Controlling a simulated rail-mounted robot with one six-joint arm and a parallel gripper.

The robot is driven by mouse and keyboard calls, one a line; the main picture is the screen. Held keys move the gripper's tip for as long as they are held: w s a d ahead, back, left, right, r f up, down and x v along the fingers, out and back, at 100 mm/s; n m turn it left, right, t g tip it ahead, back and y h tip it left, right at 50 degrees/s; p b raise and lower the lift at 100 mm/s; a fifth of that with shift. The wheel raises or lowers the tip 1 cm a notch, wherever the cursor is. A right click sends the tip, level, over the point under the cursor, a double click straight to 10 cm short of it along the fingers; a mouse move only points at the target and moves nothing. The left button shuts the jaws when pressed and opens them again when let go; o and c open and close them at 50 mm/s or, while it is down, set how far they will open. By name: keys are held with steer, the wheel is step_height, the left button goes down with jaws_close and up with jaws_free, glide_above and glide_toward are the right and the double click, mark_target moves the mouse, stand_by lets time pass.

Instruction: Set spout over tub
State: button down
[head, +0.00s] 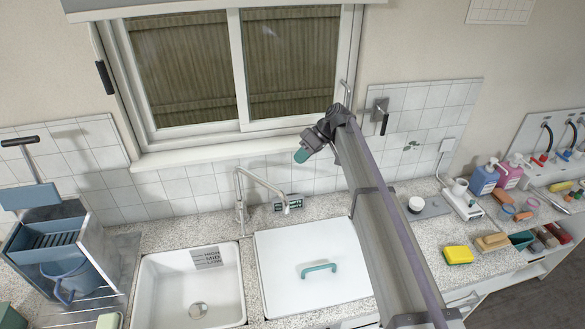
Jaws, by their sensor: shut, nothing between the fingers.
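The grey metal spout (264,183) rises from a faucet column (241,208) behind the counter's two basins. It points to the right, and its tip hangs above the back-left edge of a white lid (318,250). The open white tub (171,290), with HIGH, MID and LOW marks on its back wall and a drain at the bottom, is left of the lid. My gripper (301,156), with teal fingertips, is shut and empty.
The lid has a teal handle (319,269). A small dark sign (289,204) stands by the wall near the spout tip. Bottles, a yellow sponge (458,255) and a white scale (462,203) crowd the right counter.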

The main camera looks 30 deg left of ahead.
steer(key=s+a+f+b, duration=0.4)
steer(key=s+f+b, duration=0.1)
steer(key=s+f, duration=0.1)
steer(key=shift+s+a, duration=0.15)
steer(key=shift+s, duration=0.6)
steer(key=shift+s, duration=0.15)
